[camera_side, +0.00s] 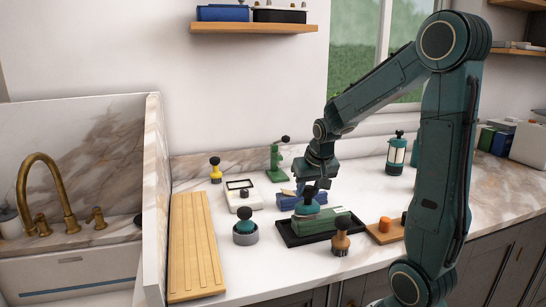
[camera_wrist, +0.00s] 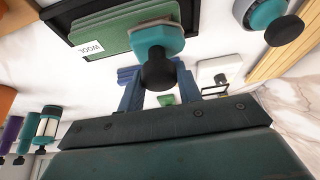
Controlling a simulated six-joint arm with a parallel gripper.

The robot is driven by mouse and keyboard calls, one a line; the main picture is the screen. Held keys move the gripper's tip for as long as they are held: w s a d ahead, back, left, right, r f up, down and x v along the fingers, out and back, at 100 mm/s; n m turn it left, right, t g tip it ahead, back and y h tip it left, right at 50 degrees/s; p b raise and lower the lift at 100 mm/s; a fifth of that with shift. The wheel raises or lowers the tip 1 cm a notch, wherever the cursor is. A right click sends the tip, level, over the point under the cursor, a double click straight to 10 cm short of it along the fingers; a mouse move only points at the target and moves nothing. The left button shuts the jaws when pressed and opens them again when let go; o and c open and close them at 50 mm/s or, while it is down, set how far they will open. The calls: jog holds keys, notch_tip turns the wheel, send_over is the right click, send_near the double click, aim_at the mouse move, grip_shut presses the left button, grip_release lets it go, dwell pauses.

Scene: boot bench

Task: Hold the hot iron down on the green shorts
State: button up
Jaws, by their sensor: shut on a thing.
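My gripper (camera_side: 314,184) is shut on the black knob (camera_wrist: 158,72) of a teal iron (camera_side: 307,208). In the wrist view its blue fingers (camera_wrist: 158,88) stand on both sides of the knob. The teal body (camera_wrist: 158,40) is over one end of a flat, layered green piece (camera_side: 332,219), with a pale brownish sole showing at its edge. Whether the sole touches the green cannot be told for certain. The green piece (camera_wrist: 103,28) carries a white label reading WOOL. It lies on a black-rimmed tray (camera_side: 290,238).
A teal, black-knobbed tool (camera_side: 245,238) in a grey ring stands left of the tray. A brown-handled tool (camera_side: 340,242) stands at its front. Blue folded pieces (camera_side: 286,200) lie behind. A ribbed wooden board (camera_side: 195,245) is left, a small board (camera_side: 384,236) with cylinders right.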

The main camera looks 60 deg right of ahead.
jog(key=shift+r, duration=3.35)
jog(key=shift+w, duration=0.1)
